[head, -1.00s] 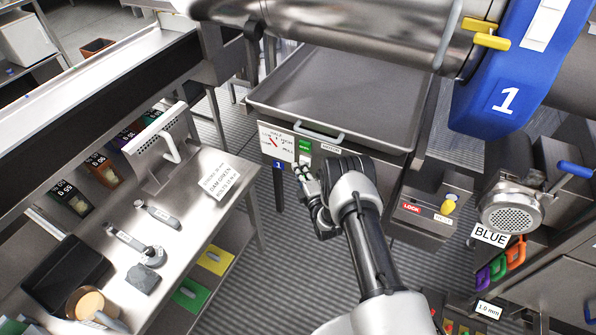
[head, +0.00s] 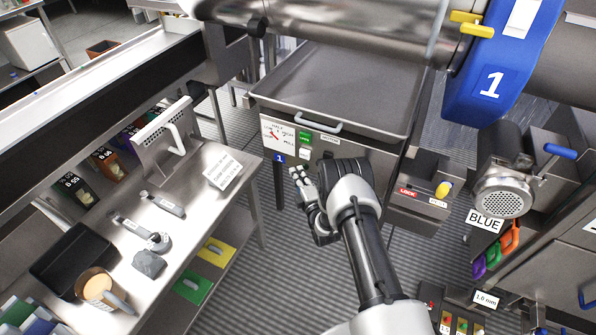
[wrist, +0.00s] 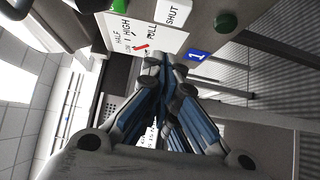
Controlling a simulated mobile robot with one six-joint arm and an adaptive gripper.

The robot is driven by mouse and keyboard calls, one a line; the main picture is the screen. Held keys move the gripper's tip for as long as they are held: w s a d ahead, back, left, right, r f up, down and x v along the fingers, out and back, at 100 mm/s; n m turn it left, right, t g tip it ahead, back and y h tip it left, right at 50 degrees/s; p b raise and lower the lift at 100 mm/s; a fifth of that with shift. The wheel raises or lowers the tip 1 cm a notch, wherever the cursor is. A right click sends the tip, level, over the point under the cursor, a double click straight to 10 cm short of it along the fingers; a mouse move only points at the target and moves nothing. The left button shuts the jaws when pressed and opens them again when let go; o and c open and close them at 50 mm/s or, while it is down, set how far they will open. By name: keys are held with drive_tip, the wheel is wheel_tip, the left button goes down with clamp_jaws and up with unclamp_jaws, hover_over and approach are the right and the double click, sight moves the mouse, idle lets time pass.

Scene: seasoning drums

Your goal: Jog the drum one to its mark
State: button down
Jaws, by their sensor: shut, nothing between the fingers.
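Drum one (head: 340,18) is the large steel cylinder lying across the top of the head view. Its blue band (head: 489,84) carries a white 1. I cannot make out a mark on the drum. Below, the control panel (head: 335,142) bears a green button (head: 305,138), a white button (head: 305,153) and a small blue 1 plate (head: 279,158). The green button also shows in the wrist view (wrist: 225,22). My gripper (head: 300,173) is shut and empty, just in front of and below the white button, apart from the panel.
A dial plate (head: 277,133) with a red pointer is left of the buttons. A steel tray (head: 340,119) stands above the panel. A red LOCK label and yellow knob (head: 443,189) are to the right. The left bench (head: 200,215) holds scoops and a black bin (head: 70,262).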

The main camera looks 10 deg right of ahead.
drive_tip(key=s+d+p, duration=0.1)
drive_tip(key=s+p, duration=0.1)
drive_tip(key=s, duration=0.4)
drive_tip(key=shift+s+d+f, duration=0.15)
drive_tip(key=shift+s+d, duration=0.05)
drive_tip(key=shift+d, duration=0.05)
idle(0.3)
